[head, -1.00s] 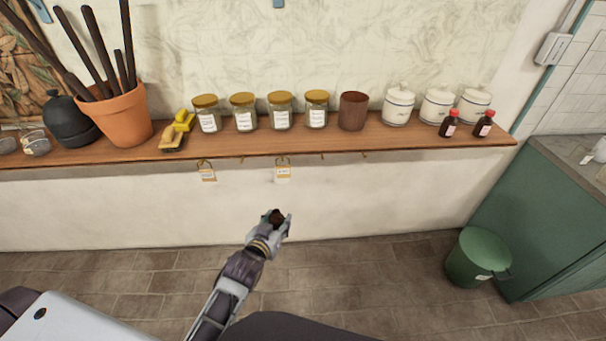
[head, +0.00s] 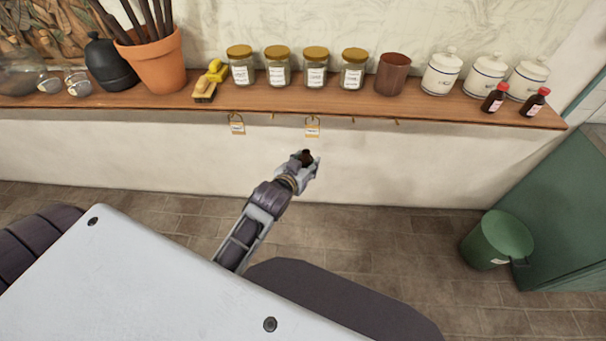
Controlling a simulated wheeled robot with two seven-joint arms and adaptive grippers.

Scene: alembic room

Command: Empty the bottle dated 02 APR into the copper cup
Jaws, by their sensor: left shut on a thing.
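My left gripper (head: 307,162) is shut on a small dark brown thing (head: 306,157), which looks like a bottle seen from above. It is in front of the shelf and below its edge; no label or date on it can be read. The copper cup (head: 393,74) stands upright on the shelf, above and to the right of the gripper, clear of it. Two small dark bottles with red caps, one (head: 495,98) and another (head: 535,103), stand at the shelf's right end; their label text is too small to read. My right gripper is not in view.
The wooden shelf (head: 300,101) holds several labelled jars left of the cup and white canisters (head: 441,74) right of it. Tags hang from hooks under its edge, one (head: 312,127) near my gripper. A green bin (head: 497,240) stands on the floor at right.

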